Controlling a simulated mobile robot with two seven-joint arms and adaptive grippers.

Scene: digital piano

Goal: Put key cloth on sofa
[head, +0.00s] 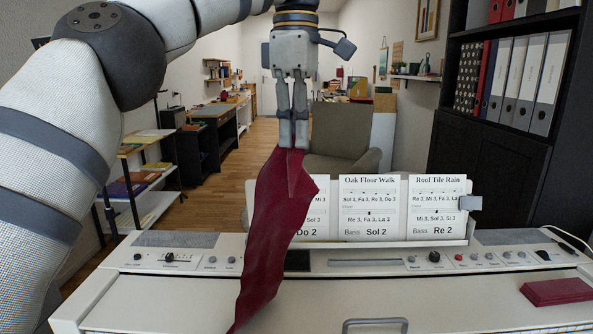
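The key cloth (270,230) is a long dark red strip. It hangs from my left gripper (293,140) in front of the digital piano (330,290), and its lower end reaches down over the white piano lid. The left gripper's fingers are shut on the cloth's upper end. The cloth covers the left part of the song sheets. A grey-green armchair-like sofa (345,135) stands on the floor behind the piano, with part of its seat hidden by the sheets. My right gripper is not in view.
Song sheets (373,210) stand upright on the piano's music rest. A folded dark red item (556,291) lies on the piano at the right. A dark bookcase (500,130) with binders rises at the right. Low shelves (150,185) stand at the left. Wooden floor (225,170) shows between.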

